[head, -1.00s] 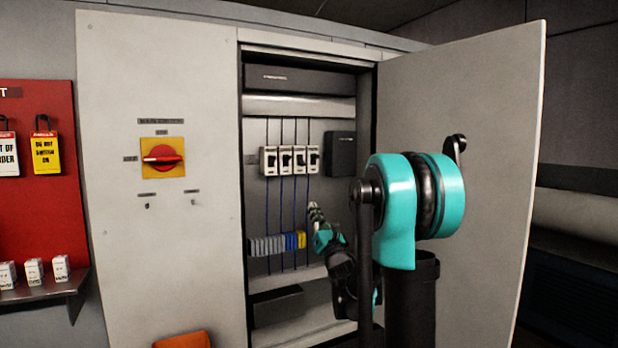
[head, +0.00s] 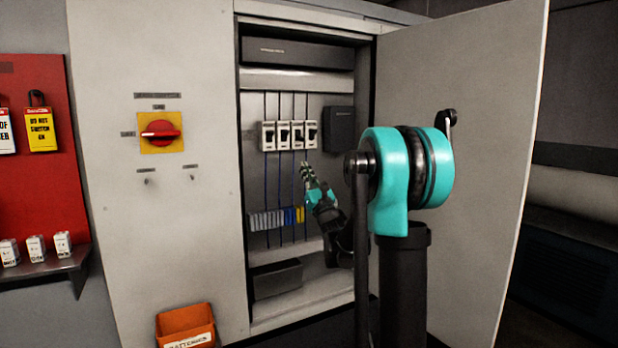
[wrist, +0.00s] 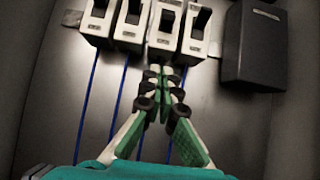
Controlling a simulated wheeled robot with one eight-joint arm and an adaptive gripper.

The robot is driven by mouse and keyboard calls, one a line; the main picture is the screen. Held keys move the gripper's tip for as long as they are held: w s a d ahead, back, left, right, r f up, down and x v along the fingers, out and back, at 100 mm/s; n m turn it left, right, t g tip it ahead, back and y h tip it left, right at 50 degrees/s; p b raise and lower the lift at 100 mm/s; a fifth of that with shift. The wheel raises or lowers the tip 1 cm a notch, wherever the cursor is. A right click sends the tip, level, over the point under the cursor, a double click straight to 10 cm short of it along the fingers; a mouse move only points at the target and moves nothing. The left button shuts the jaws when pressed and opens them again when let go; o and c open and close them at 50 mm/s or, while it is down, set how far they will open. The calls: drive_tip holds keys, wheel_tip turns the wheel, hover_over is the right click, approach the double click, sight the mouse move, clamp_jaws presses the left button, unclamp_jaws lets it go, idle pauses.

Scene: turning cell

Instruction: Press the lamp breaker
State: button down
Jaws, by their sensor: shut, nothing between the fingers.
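A row of several white breakers with black toggles (head: 283,135) sits inside the open cabinet; they also show along the top of the wrist view (wrist: 130,25). No readable label shows which one is the lamp breaker. My gripper (head: 305,166) is shut and empty, pointing up just below the right half of the row. In the wrist view its closed tips (wrist: 162,70) lie at the lower edge of the third breaker from the left (wrist: 163,40). I cannot tell whether they touch it. The third toggle (wrist: 167,20) is above the tips.
A dark box (head: 340,128) is mounted right of the breakers. Blue wires run down to a terminal strip (head: 268,219). The cabinet door (head: 480,110) stands open at the right. A red rotary switch (head: 160,133) and an orange bin (head: 185,325) are on the left front.

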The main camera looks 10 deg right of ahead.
sight(298, 142)
drive_tip(key=r, duration=0.2)
drive_tip(key=w+r, duration=0.1)
drive_tip(key=r, duration=0.1)
drive_tip(key=w+r, duration=0.1)
drive_tip(key=shift+a+r, duration=0.3)
drive_tip(key=shift+r, duration=0.1)
drive_tip(key=shift+s+r, duration=0.1)
drive_tip(key=shift+r, duration=0.2)
drive_tip(key=shift+s+g, duration=0.15)
drive_tip(key=shift+g, duration=0.45)
drive_tip(key=shift+s+d+r+g+h, duration=0.15)
drive_tip(key=shift+g+h, duration=0.1)
drive_tip(key=shift+g, duration=0.2)
drive_tip(key=shift+a+r+g+h, duration=0.1)
drive_tip(key=shift+g+h, duration=0.15)
drive_tip(key=shift+g, duration=0.2)
